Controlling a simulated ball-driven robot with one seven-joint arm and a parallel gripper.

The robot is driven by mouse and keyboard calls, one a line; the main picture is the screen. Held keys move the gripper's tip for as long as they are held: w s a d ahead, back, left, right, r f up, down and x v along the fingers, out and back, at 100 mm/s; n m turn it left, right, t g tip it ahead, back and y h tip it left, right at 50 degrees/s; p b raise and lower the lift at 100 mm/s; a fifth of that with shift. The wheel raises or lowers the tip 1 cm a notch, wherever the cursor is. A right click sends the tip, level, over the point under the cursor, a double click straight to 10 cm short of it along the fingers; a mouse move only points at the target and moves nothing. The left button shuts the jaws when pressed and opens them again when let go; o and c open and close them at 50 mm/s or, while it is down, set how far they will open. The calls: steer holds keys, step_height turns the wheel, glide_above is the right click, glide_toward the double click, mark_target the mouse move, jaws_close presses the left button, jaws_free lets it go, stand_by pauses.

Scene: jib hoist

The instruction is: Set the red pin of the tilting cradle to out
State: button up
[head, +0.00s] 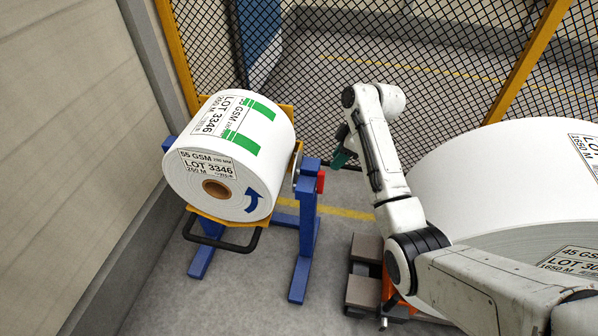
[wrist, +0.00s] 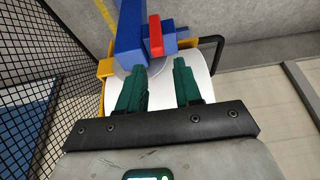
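The tilting cradle has a yellow frame with a black handle and a blue stand (head: 307,225), and it bears a white paper roll (head: 250,125). The red pin (head: 321,181) sits on the right side of the blue post's top. In the wrist view the red pin (wrist: 155,36) lies against the blue post (wrist: 130,32), just beyond my fingertips. My gripper (head: 343,157) is to the right of the pin and a little above it in the head view. Its two green fingers (wrist: 160,68) are apart with nothing between them. I cannot tell how far the pin is pushed in.
A large white roll (head: 500,165) stands at the right, close to my arm. A black mesh fence (head: 440,50) with yellow posts runs behind. A grey wall (head: 60,150) is on the left. Grey and orange blocks (head: 362,290) lie low near my arm. Floor in front of the cradle is clear.

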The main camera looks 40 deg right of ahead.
mark_target(323, 173)
steer(key=x, duration=0.7)
steer(key=b+x, duration=0.1)
steer(key=x, duration=0.2)
steer(key=shift+w+f, duration=0.15)
steer(key=shift+w, duration=0.35)
jaws_close()
